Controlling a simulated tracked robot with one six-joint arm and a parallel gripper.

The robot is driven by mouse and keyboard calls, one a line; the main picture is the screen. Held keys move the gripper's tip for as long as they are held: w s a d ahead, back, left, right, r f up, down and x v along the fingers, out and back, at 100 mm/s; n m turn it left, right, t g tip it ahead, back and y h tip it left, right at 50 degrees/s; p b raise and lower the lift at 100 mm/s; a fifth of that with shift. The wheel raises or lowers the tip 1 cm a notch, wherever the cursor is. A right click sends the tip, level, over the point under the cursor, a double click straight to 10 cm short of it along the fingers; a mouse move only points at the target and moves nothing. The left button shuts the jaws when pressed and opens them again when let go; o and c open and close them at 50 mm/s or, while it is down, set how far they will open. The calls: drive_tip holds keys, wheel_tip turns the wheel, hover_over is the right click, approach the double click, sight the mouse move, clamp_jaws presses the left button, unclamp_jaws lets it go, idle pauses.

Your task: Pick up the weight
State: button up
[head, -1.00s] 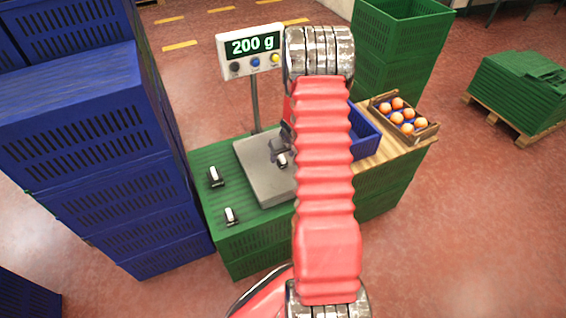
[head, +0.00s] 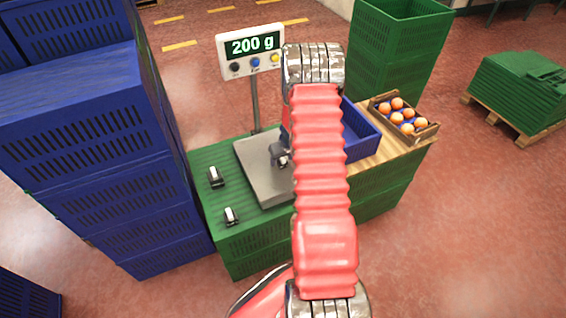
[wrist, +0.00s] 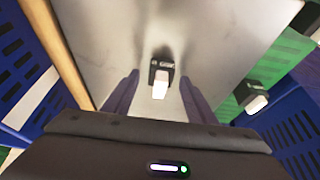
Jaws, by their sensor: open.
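A weight with a black body and a white front (wrist: 160,80) stands on the grey scale plate (wrist: 215,30) in the wrist view. My gripper (wrist: 159,90) is open, with one dark finger on either side of the weight's line. I cannot tell whether the fingers touch it. In the head view my arm covers the right part of the scale plate (head: 258,180), and the weight there is hard to tell from my gripper. The scale display (head: 252,45) reads 200 g.
Two more weights stand left of the scale, one farther back (head: 215,177) and one nearer (head: 231,216), on the green crate (head: 240,245). A blue crate (head: 365,143) and a box of oranges (head: 425,133) are at right. Tall blue crates (head: 100,170) stand close on the left.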

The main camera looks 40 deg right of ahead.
drive_tip(key=shift+c, duration=0.3)
clamp_jaws()
idle(0.5)
drive_tip(key=shift+r, duration=5.05)
